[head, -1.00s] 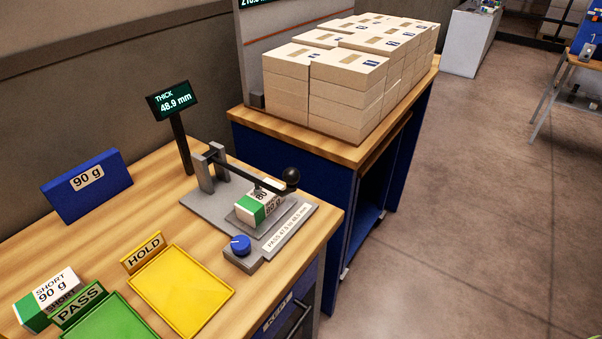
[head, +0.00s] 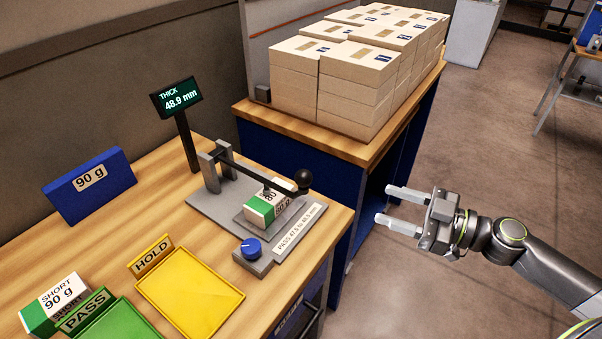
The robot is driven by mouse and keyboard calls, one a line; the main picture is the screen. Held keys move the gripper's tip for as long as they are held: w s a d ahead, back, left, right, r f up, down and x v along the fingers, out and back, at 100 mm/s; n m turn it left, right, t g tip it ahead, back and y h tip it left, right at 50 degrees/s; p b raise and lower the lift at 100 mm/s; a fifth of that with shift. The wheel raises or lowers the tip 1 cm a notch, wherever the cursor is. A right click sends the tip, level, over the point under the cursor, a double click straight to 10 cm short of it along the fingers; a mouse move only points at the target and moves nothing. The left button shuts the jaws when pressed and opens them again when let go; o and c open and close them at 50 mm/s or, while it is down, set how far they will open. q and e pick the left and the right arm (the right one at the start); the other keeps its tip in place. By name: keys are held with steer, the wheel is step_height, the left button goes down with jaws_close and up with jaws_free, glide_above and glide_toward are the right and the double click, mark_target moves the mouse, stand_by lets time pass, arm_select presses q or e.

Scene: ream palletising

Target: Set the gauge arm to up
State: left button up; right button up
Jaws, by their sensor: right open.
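The gauge (head: 225,205) stands on the wooden bench, with its dark arm (head: 250,172) lowered across a green and white 80 g ream (head: 263,210). The arm ends in a black ball knob (head: 303,179) at the right. The gauge display (head: 178,98) reads THICK 48.9 mm. My right gripper (head: 394,208) is open and empty, in the air to the right of the bench and apart from the knob. Its fingers point left toward the gauge. My left gripper is not in view.
A yellow HOLD tray (head: 190,291) and a green PASS tray (head: 118,322) lie at the front. Stacked cartons (head: 350,90) stand on the blue cabinet behind.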

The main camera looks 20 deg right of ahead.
steer(key=a+r+y, duration=0.1)
steer(key=a+r, duration=0.1)
glide_toward(304, 178)
steer(key=shift+w, duration=1.35)
steer(key=shift+n, duration=0.3)
steer(key=p+x, duration=0.1)
steer(key=x, duration=0.1)
steer(key=p+x, duration=0.1)
steer(key=x, duration=0.1)
steer(key=f+p+x, duration=0.1)
steer(key=x, duration=0.2)
steer(key=shift+s+a, duration=0.25)
steer(key=shift+a, duration=0.05)
steer(key=shift+p+x, duration=0.5)
steer(key=shift+x, duration=0.4)
steer(key=shift+f, duration=0.2)
steer(key=shift+c, duration=0.2)
jaws_close()
steer(key=shift+r, duration=0.1)
